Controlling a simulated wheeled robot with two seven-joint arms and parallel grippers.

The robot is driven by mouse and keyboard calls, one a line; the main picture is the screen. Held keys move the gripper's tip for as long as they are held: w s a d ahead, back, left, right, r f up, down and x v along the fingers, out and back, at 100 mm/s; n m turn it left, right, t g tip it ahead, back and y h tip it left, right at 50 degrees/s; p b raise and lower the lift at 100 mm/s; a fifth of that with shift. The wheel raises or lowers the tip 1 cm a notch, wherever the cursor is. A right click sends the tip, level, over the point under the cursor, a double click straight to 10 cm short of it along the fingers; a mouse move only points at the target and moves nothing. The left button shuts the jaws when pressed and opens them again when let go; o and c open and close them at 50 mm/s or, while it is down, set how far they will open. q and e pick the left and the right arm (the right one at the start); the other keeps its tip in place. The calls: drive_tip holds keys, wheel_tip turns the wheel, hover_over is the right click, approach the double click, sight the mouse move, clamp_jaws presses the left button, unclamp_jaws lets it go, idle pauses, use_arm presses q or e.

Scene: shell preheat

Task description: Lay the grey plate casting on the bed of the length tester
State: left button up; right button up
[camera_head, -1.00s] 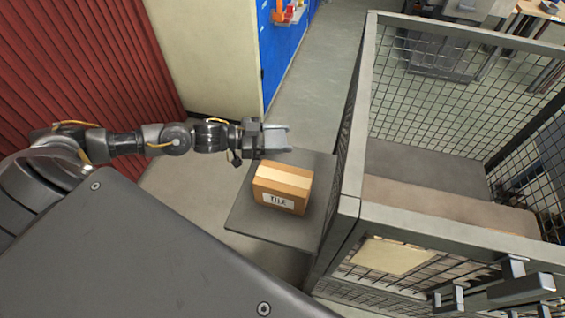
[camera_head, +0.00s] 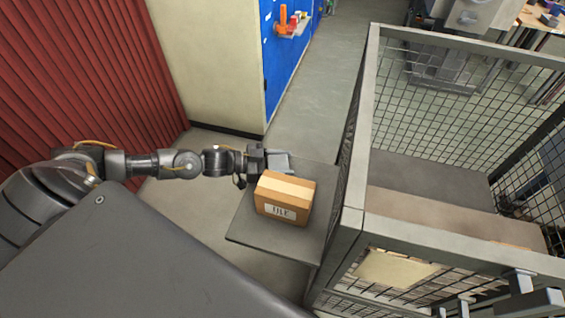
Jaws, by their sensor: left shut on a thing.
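My left gripper (camera_head: 270,162) reaches in from the left and is just behind the cardboard box, over the far end of a dark grey stand. It is shut on a small flat grey piece (camera_head: 278,161), which looks like the grey plate casting; the fingers hide part of it. I cannot tell whether the piece touches the box or the stand top. I cannot make out the length tester or its bed for certain. My right gripper is not in view.
A taped cardboard box (camera_head: 285,190) with a white label sits on the dark stand (camera_head: 255,238). A wire mesh cage (camera_head: 350,220) stands close on the right. A red ribbed curtain (camera_head: 85,80) and a cream cabinet (camera_head: 205,60) are at the left. Floor behind the stand is clear.

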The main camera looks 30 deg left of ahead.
use_arm(q)
drive_tip(key=shift+f, duration=0.15)
drive_tip(key=o, duration=1.1)
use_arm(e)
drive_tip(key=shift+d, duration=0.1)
use_arm(q)
drive_tip(key=shift+s+a+r, duration=0.15)
drive_tip(key=shift+a+r, duration=0.05)
drive_tip(key=shift+a, duration=0.05)
drive_tip(key=v, duration=1.1)
drive_tip(key=shift+s+a, duration=0.15)
drive_tip(key=shift+s, duration=0.05)
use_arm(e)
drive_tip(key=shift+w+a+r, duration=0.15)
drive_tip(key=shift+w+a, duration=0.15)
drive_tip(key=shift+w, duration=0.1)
